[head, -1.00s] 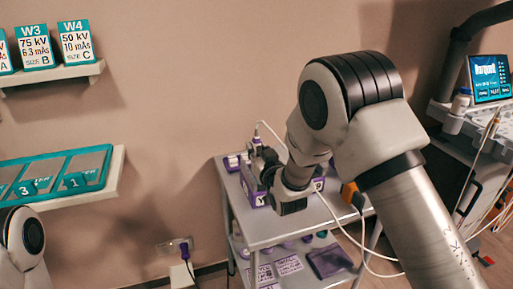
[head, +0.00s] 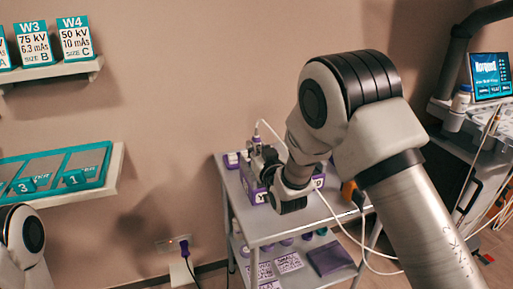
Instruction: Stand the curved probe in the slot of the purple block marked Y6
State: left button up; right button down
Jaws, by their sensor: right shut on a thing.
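My right gripper (head: 262,163) is shut on the curved probe (head: 256,142), above the top of the grey cart. Only the upper part of the probe shows, with a white cable looping from its top. A purple block (head: 257,194) with a white label stands on the cart just below the gripper. My wrist covers much of the block, and its label cannot be read fully. The slot and the probe's lower end are hidden, so I cannot tell whether the probe is in the slot. Only part of my left arm shows at the lower left; its gripper is out of view.
The cart top (head: 262,232) has bare room at its front. A small purple and white object (head: 231,160) stands at its back left corner. An orange-tipped connector (head: 352,194) is at the right, with white cables trailing. Several purple items lie on the lower shelf.

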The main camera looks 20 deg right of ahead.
jog(key=c, duration=0.9)
grip_release()
jog(key=s, duration=1.2)
jog(key=shift+d, duration=0.2)
